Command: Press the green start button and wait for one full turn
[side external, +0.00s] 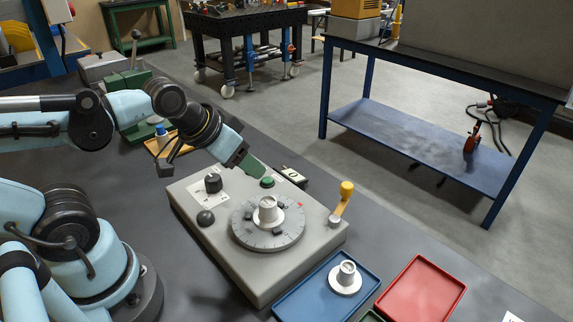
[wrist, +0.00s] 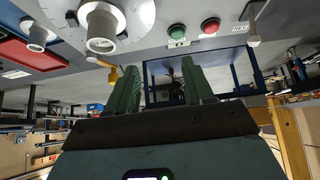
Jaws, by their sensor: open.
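The green start button (side external: 267,182) is on the top face of a grey machine box (side external: 215,238), behind the round dial. In the wrist view the green button (wrist: 177,31) is beside a red button (wrist: 211,25). My gripper (side external: 262,172) has green fingers and is just above and behind the green button in the side view. I cannot tell whether it touches the button. In the wrist view my gripper (wrist: 161,66) is open and empty between its fingers. The graduated dial (side external: 254,238) carries a pale flanged part (side external: 267,211) at its centre.
A lever with a yellow knob (side external: 346,189) stands at the box's right edge. Black knobs (side external: 213,183) are on its left. A blue tray (side external: 310,297) with another flanged part (side external: 346,274) and a red tray (side external: 421,290) lie in front right.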

